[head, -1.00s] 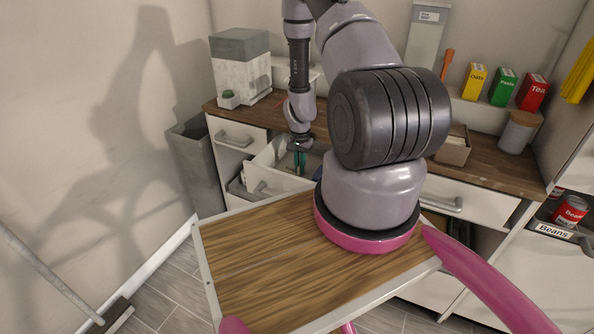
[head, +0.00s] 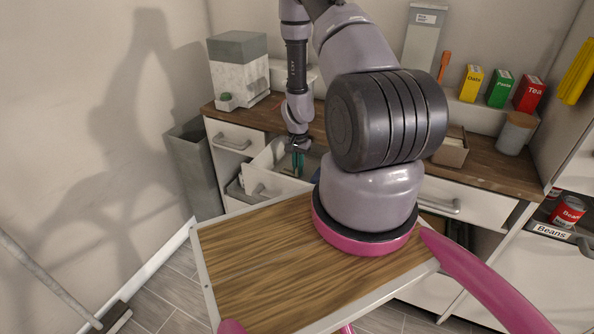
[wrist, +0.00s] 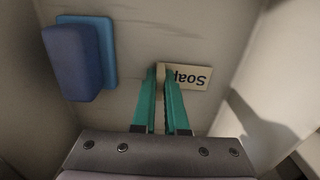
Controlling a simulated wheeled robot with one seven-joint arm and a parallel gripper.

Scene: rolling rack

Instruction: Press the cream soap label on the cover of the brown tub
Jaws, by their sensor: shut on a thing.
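The cream soap label (wrist: 194,77) shows in the wrist view, its word "Soap" upside down. My gripper (wrist: 163,75) has teal fingers, closed on the label's left part; a cream edge shows between them. The rest of the label sticks out to the right, behind the right finger. In the head view my gripper (head: 298,165) reaches down into the open drawer (head: 265,186), and the label is too small to make out there.
A blue block (wrist: 75,60) lies in the drawer, left of my fingers, near its wall. A tall bin (head: 193,165) stands left.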

